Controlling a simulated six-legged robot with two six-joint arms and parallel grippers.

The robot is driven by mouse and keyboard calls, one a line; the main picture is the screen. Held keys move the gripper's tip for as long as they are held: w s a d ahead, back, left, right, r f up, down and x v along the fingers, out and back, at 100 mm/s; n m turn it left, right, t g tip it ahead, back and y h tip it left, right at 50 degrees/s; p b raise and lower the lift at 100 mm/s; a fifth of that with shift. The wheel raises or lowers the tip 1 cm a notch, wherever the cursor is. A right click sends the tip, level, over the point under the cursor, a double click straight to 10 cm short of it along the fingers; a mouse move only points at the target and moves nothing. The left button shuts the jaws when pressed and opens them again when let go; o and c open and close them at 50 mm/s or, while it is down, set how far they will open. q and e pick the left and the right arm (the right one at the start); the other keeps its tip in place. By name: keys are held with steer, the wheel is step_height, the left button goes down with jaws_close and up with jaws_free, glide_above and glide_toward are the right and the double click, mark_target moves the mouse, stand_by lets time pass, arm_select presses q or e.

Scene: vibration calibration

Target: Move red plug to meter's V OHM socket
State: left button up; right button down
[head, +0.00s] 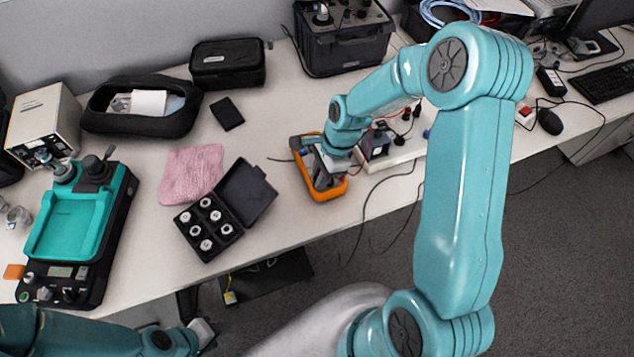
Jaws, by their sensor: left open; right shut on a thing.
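The orange-edged meter (335,191) lies on the white table, centre right. My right gripper (325,178) reaches down over it from the right and covers much of its face. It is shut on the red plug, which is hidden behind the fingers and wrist. A thin red lead (364,172) shows just right of the gripper. The V OHM socket cannot be made out, nor whether the plug touches it. My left gripper (207,329) is open at the bottom of the view, off the table's front edge, far from the meter.
A black case of silvery round parts (207,226), a pink cloth (191,174) and a teal-topped device (73,225) stand to the left. A white power strip (402,150) with black plugs is right of the meter. Dark cables hang over the front edge.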

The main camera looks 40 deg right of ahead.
mark_target(315, 179)
steer(key=shift+r, duration=0.5)
stand_by(0.4)
steer(key=shift+r+p, duration=1.6)
steer(key=shift+r, duration=0.1)
steer(key=shift+s+d, duration=0.15)
steer(key=shift+d, duration=0.45)
steer(key=d, duration=0.1)
steer(key=s+d, duration=0.1)
steer(key=d, duration=0.3)
steer(key=shift+s+r, duration=0.2)
steer(key=shift+r, duration=0.05)
steer(key=shift+f+b, duration=0.55)
steer(key=shift+f, duration=0.3)
steer(key=shift+w+f+b, duration=0.1)
steer(key=shift+f+b, duration=0.45)
steer(key=shift+f, duration=0.25)
